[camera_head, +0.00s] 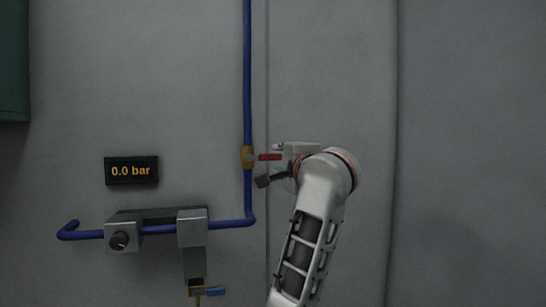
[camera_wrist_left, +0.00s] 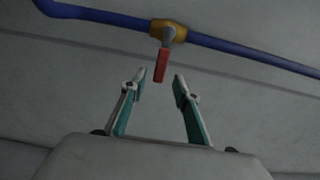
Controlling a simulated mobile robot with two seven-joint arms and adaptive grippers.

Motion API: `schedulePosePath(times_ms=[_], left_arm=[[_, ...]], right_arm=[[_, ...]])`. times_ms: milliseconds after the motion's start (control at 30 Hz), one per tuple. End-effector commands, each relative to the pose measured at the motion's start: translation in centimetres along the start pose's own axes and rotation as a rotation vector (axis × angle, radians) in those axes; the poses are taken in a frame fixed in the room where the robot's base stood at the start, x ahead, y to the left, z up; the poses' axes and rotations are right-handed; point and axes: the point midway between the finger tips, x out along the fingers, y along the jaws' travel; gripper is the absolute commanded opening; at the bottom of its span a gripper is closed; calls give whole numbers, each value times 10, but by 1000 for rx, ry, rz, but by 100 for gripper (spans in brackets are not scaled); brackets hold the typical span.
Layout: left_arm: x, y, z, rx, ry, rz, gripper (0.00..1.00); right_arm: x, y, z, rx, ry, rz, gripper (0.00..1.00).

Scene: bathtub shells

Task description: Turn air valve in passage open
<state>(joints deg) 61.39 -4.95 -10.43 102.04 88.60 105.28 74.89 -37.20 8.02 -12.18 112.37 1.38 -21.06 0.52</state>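The air valve (camera_head: 247,157) is a yellow body on a vertical blue pipe, with a red handle (camera_head: 270,157) that sticks out to the right, crosswise to the pipe. In the left wrist view the valve body (camera_wrist_left: 168,30) is at the top and the red handle (camera_wrist_left: 161,66) points down toward my gripper. My left gripper (camera_wrist_left: 160,80) is open, its two fingers apart on either side of the handle's end. It holds nothing. In the head view my left gripper (camera_head: 264,166) is just right of the valve, partly hidden by its own arm. My right gripper does not show.
A display (camera_head: 131,171) on the wall reads 0.0 bar. A blue-handled valve (camera_head: 211,291) hangs lower down. The wall to the right is bare.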

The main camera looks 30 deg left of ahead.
Motion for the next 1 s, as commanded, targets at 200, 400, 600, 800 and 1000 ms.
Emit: schedulePosePath(times_ms=[200,400,600,800,1000], left_arm=[[35,-2,2,5,-5,-2,31],[52,-1,1,4,-4,-2,31],[56,0,1,4,-3,-1,31],[55,0,1,4,-3,-2,10],[55,0,1,4,-3,-2,0]], right_arm=[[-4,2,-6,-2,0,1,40],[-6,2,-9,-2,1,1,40],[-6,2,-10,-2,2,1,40],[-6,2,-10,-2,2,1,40],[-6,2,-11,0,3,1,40]])
